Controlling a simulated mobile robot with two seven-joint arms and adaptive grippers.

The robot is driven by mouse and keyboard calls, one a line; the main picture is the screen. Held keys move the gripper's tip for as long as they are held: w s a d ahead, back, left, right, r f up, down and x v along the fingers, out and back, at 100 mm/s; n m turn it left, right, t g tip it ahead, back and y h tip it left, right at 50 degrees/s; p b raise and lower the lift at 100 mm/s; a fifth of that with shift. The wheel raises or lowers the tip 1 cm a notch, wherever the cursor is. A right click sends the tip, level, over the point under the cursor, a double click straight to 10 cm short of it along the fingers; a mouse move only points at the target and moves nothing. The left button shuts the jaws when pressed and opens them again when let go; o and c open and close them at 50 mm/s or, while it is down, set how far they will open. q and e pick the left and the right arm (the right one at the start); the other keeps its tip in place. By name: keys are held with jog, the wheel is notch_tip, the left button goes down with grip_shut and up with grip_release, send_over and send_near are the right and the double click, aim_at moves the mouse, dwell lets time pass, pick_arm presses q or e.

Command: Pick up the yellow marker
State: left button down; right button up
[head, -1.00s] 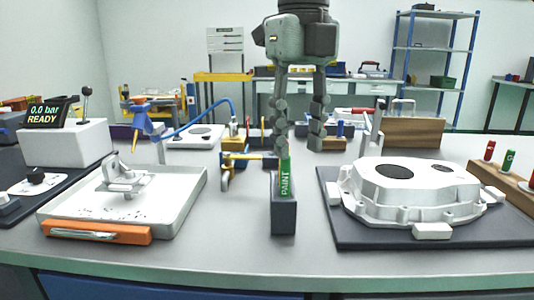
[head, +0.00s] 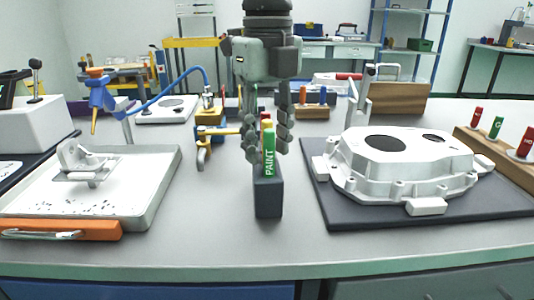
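A dark marker holder (head: 268,195) stands upright in the middle of the bench, with markers in a row going away from me. A green marker labelled PAINT (head: 269,158) is nearest. Just behind it the yellow marker shows only as a small yellow tip (head: 267,124); its body is hidden. A red tip (head: 264,115) shows behind that. My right gripper (head: 267,150) points down, with one finger on each side of the row of markers. Its fingers are apart, and I see no clear contact with a marker. My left gripper is not in view.
A white casting (head: 400,165) lies on a dark mat to the right. A white tray (head: 160,190) with an orange-handled tool is at left. A wooden rack (head: 505,158) holds markers at far right.

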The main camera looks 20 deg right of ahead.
grip_shut()
dwell(0.4)
